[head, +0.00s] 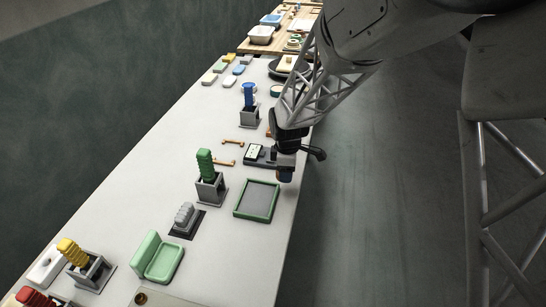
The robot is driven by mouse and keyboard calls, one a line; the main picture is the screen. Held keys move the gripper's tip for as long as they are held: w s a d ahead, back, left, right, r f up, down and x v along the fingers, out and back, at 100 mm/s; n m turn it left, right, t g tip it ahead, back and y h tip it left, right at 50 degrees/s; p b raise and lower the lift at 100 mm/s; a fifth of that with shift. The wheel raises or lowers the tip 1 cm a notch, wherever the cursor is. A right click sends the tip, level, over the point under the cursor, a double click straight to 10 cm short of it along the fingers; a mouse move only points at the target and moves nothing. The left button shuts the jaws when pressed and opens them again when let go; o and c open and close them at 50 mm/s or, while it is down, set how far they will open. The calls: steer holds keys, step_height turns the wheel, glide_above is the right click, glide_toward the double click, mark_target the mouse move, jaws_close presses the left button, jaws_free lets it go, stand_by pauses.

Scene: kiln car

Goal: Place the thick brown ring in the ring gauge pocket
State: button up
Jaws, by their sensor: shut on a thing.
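My gripper (285,168) points down over the right edge of the long white table. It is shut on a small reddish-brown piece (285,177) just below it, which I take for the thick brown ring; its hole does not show. The piece is to the right of the top of a green-rimmed tray (240,213). I cannot make out the ring gauge pocket for certain. A small brown round thing (140,297) sits on a beige plate (172,301) at the bottom edge, partly cut off.
A black device with a pale screen (255,152) lies left of the gripper. Grey holders with green (205,163), blue (248,96) and yellow (72,252) stacks stand along the table (235,250). A green open case (158,258) is nearer. The table's left strip is mostly clear.

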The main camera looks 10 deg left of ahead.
steer(key=shift+w, duration=0.1)
stand_by(0.3)
glide_toward(264, 156)
steer(key=d+f, duration=0.1)
steer(key=w+d+f, duration=0.1)
steer(key=d+f, duration=0.1)
steer(key=shift+w+d+f, duration=0.25)
steer(key=shift+d, duration=0.1)
stand_by(0.4)
steer(key=shift+f, duration=1.8)
steer(key=shift+f, duration=0.25)
steer(key=shift+s+f, duration=0.1)
steer(key=shift+f, duration=0.05)
